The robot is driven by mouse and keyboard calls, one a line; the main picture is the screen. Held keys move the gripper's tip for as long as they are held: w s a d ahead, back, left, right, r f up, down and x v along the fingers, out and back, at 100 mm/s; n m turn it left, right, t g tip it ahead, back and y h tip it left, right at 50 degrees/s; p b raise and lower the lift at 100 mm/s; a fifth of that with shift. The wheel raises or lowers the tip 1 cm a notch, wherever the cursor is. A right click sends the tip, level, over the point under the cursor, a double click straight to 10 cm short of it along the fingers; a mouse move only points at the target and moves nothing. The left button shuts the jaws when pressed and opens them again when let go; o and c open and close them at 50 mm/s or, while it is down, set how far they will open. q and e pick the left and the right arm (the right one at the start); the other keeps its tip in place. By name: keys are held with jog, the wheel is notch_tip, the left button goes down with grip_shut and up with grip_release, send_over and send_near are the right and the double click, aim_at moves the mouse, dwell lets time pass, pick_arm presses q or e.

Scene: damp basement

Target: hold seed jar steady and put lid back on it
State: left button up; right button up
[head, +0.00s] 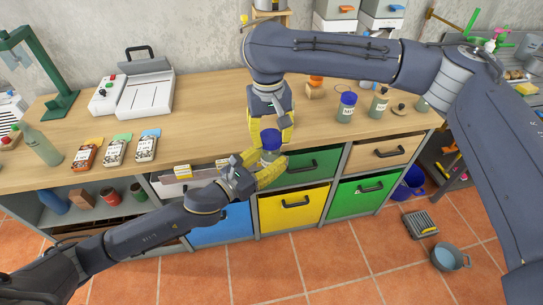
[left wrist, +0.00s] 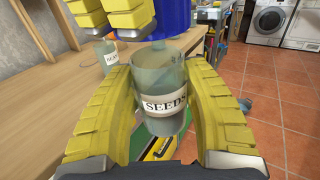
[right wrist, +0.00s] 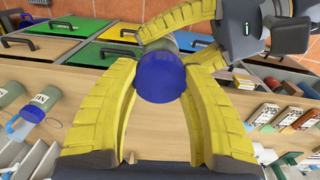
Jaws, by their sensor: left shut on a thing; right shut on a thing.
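The seed jar (left wrist: 160,75) is clear greenish glass with a white SEEDS label (left wrist: 165,105). It is upright, and the yellow fingers of my left gripper (head: 262,172) are shut around its sides, in front of the bench edge. The blue lid (right wrist: 160,77) is between the fingers of my right gripper (head: 271,127), which is shut on it from above. In the left wrist view the lid (left wrist: 170,20) is over the jar's mouth, close to the rim; I cannot tell whether they touch. In the right wrist view the lid hides most of the jar.
Other jars, one with a blue lid (head: 346,106), stand on the bench at right. Seed packets (head: 115,150) and a bottle (head: 41,145) are at left, a scale-like machine (head: 146,90) behind. Coloured drawers (head: 294,207) lie below the grippers. The middle bench top is clear.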

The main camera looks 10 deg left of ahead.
aim_at(271, 161)
jog(key=shift+f, duration=0.15)
dwell(0.8)
jog(key=shift+f, duration=0.75)
jog(key=shift+f, duration=0.55)
dwell(0.3)
